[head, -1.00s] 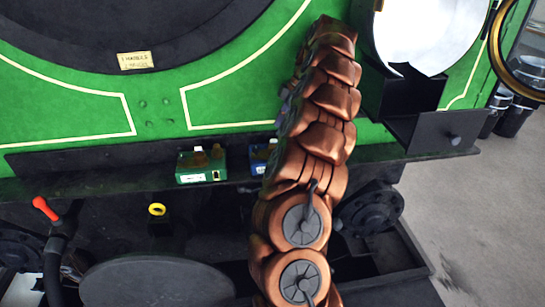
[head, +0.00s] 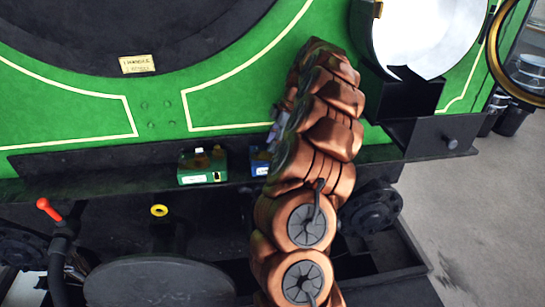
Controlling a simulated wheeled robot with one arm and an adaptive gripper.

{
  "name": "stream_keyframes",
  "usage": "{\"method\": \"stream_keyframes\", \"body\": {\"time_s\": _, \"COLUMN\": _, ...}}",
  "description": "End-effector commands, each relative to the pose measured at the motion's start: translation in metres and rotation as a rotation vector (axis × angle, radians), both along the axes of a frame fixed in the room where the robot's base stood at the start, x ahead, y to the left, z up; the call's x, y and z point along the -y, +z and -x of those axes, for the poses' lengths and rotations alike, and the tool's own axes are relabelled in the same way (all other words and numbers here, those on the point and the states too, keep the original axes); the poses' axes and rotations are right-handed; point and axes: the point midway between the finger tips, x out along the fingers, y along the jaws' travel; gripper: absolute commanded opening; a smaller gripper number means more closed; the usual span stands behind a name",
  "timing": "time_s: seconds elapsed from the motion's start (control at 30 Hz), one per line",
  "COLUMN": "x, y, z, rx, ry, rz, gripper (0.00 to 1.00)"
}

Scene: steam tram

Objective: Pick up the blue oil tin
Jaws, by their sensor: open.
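The blue oil tin (head: 259,169) stands on the dark ledge in front of the green panel, right of a green tin. Only its left part and pale label show, as my copper arm covers the rest. My gripper (head: 270,134) is mostly hidden behind my arm. A greyish part of it shows just above the blue tin. It is open, and whether it touches the tin cannot be told.
A green tin (head: 202,166) stands close left of the blue tin on the ledge (head: 90,182). A red-tipped lever (head: 48,209) and a yellow ring (head: 159,210) are below the ledge. A dark box (head: 440,133) juts out at right.

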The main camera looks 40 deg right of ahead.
Motion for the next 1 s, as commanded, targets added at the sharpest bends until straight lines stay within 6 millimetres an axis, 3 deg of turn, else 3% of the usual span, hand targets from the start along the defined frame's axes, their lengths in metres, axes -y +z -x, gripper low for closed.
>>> {"method": "stream_keyframes", "body": {"time_s": 0.17, "x": 0.0002, "y": 0.0000, "z": -0.0001, "rx": 0.001, "ry": 0.000, "rz": 0.001, "gripper": 0.43}}
{"method": "stream_keyframes", "body": {"time_s": 0.6, "x": 0.0003, "y": 0.0002, "z": -0.0003, "rx": 0.001, "ry": 0.001, "rz": 0.001, "gripper": 0.00}}
{"method": "stream_keyframes", "body": {"time_s": 1.0, "x": 0.0003, "y": 0.0004, "z": -0.0003, "rx": 0.002, "ry": 0.000, "rz": 0.001, "gripper": 0.00}}
